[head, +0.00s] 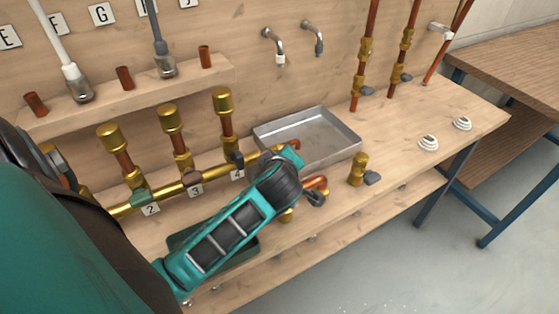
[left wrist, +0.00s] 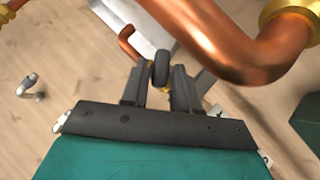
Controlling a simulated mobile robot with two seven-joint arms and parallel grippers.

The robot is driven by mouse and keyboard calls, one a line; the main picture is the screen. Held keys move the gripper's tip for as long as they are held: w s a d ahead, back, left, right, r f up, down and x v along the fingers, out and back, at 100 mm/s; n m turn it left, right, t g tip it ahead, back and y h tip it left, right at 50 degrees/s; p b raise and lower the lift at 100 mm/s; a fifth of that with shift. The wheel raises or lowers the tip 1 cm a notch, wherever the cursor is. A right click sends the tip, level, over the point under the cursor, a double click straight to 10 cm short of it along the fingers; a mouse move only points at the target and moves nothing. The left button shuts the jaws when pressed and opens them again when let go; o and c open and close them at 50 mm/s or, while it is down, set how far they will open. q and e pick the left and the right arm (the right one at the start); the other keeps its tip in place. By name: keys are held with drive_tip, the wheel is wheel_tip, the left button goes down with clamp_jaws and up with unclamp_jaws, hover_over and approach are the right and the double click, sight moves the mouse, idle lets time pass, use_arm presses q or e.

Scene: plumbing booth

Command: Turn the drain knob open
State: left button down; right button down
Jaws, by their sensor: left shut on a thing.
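In the left wrist view, a dark round knob (left wrist: 160,68) sits between the two dark fingers of my left gripper (left wrist: 161,86), which is shut on it. Copper pipe and brass show just behind the knob. In the head view my teal left arm reaches across the bench front, and its wrist covers the fingers and most of the valve there. A copper elbow (head: 316,182) shows just right of the wrist. I cannot tell the knob's turn angle. My right gripper is in neither view.
A brass manifold (head: 218,172) with capped risers and numbered tags runs left of the wrist. A metal tray (head: 335,130) lies behind it. A brass valve (head: 358,168) stands to the right. A large copper pipe (left wrist: 235,50) passes close to the fingers. The bench's right end is mostly clear.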

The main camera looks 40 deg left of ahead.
use_arm(q)
drive_tip(key=shift+s, duration=0.1)
drive_tip(key=n+t, duration=0.1)
drive_tip(key=t, duration=0.2)
drive_tip(key=shift+s+f+n, duration=0.2)
drive_tip(key=shift+f+n, duration=0.15)
drive_tip(key=shift+n, duration=0.05)
drive_tip(key=shift+f+n+t+b, duration=0.15)
drive_tip(key=shift+n+t+b, duration=0.7)
drive_tip(key=shift+t, duration=0.15)
drive_tip(key=c, duration=1.1)
unclamp_jaws()
drive_tip(key=shift+o, duration=0.2)
drive_tip(key=shift+a, duration=0.1)
drive_tip(key=v, duration=1.3)
